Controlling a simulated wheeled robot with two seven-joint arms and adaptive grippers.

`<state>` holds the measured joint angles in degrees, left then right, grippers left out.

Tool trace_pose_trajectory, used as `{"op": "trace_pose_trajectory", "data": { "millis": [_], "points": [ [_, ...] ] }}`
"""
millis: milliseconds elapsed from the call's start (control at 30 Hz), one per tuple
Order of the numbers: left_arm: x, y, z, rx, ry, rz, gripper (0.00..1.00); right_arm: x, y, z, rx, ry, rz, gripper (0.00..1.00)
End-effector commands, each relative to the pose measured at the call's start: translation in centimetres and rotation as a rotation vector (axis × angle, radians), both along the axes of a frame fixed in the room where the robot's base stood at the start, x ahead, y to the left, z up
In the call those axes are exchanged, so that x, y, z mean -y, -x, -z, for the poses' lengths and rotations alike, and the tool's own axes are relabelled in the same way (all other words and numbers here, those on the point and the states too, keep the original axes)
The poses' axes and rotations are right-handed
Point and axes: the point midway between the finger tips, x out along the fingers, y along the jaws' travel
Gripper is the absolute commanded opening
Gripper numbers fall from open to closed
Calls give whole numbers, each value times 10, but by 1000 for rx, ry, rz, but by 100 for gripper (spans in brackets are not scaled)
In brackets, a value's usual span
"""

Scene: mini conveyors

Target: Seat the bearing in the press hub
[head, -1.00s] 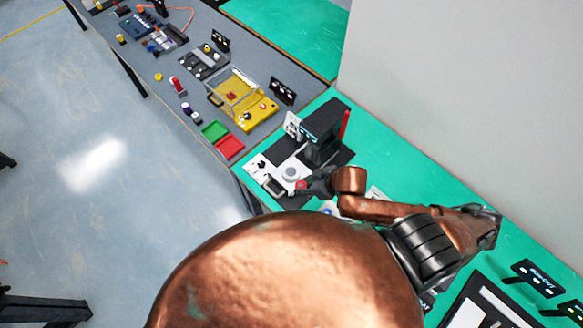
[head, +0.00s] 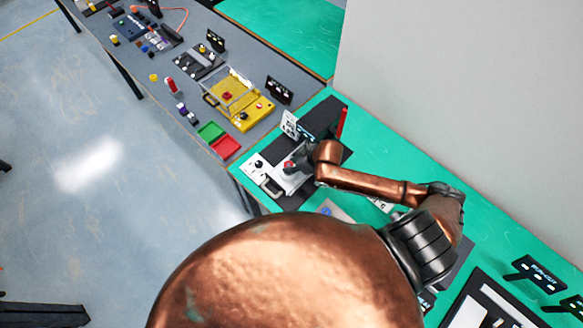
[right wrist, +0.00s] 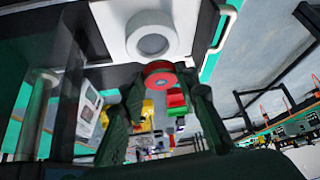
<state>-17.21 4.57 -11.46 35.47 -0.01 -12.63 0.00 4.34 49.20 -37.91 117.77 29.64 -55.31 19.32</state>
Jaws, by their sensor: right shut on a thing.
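The bearing, a small red ring (right wrist: 158,68), is held between the fingertips of my right gripper (right wrist: 162,85). In the head view the bearing is a small red spot (head: 288,165) at the tip of my right gripper (head: 296,164). The press hub, a round grey-white ring (right wrist: 152,40) on a pale plate, shows just beyond the bearing in the right wrist view. In the head view the gripper and bearing cover the hub. I cannot tell whether the bearing touches the hub. My left gripper is out of view.
The dark press frame (head: 318,120) stands close behind my right gripper. A white panel with a handle (head: 263,178) lies to its left. Green (head: 210,131) and red (head: 226,147) trays and a yellow box (head: 252,113) are on the neighbouring grey table.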

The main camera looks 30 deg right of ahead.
Motion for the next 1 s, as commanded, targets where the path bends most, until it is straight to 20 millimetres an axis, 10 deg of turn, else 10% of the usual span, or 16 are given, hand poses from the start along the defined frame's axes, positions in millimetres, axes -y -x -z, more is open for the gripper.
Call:
{"op": "trace_pose_trajectory", "data": {
  "millis": [1000],
  "points": [
    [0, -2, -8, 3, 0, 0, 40, 1, -4, 48, 0, 2, 0, 0]
  ]
}}
